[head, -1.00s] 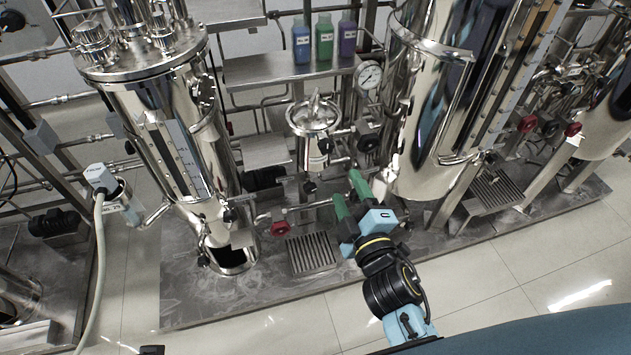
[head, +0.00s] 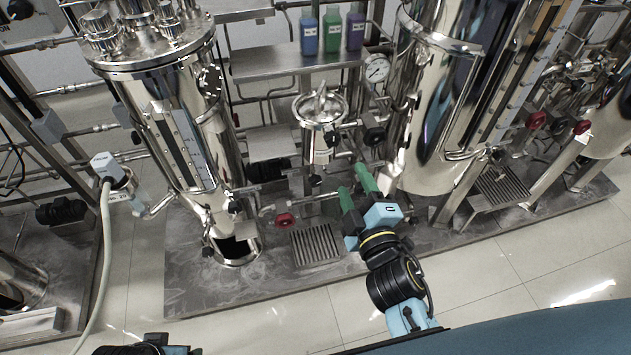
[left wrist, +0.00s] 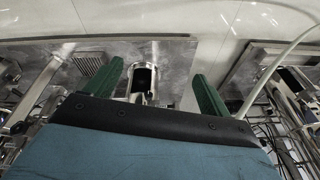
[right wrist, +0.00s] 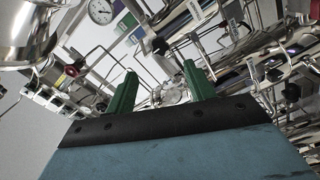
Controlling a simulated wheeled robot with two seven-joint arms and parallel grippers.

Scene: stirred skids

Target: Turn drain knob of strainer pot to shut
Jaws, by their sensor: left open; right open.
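The strainer pot (head: 322,143) is a small steel vessel with a clamped lid, upright in the middle of the head view. A small black knob (head: 316,181) shows under its bottom; I cannot tell its turn position. My right gripper (head: 354,180) is open and empty, its green fingers just right of and below the pot, apart from the knob. My left gripper (left wrist: 157,80) is open and empty in the left wrist view, above the skid's edge. Only part of my left arm shows in the head view.
Large steel tanks stand left (head: 170,110) and right (head: 430,110) of the pot. A red valve handle (head: 285,220) and a floor grate (head: 316,245) lie below it. Three bottles (head: 332,32) and a pressure gauge (head: 377,69) are behind.

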